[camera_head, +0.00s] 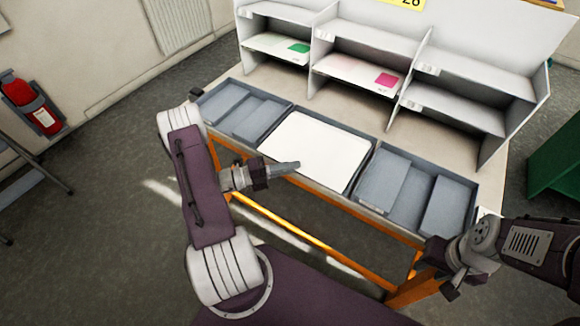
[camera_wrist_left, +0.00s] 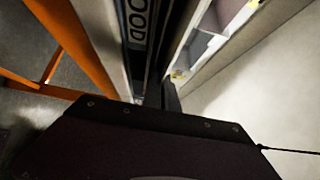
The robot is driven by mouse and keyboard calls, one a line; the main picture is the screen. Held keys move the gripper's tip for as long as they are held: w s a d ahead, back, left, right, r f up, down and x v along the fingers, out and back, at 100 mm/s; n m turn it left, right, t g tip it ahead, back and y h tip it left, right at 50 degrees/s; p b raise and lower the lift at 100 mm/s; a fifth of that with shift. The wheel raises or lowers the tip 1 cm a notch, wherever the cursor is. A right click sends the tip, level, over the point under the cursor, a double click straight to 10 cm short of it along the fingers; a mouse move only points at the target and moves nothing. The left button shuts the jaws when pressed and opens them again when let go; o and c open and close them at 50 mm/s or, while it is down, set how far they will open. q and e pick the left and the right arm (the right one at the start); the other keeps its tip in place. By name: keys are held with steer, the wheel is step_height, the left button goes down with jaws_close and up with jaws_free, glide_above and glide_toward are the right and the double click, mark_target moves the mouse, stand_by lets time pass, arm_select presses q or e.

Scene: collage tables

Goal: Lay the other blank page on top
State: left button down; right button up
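A blank white page (camera_head: 315,150) lies flat over the middle tray on the table front; I cannot tell whether it is one sheet or several. My left gripper (camera_head: 297,165) is at the near left edge of this page, its fingers seen side-on, with no page visibly held. I cannot tell whether its fingers are open. In the left wrist view a dark finger (camera_wrist_left: 171,97) points toward the tray edge. My right gripper (camera_head: 448,290) hangs low at the right, near the table's front right corner, away from the page; its fingers are unclear.
Grey trays with grey pieces stand left (camera_head: 240,110) and right (camera_head: 410,190) of the page. A white shelf unit (camera_head: 420,40) behind holds a green-marked sheet (camera_head: 280,46) and a pink-marked sheet (camera_head: 360,75). An orange table frame (camera_head: 300,235) runs below the trays.

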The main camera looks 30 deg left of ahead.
arm_select(q)
steer(key=c, duration=1.6)
jaws_free()
steer(key=v, duration=0.9)
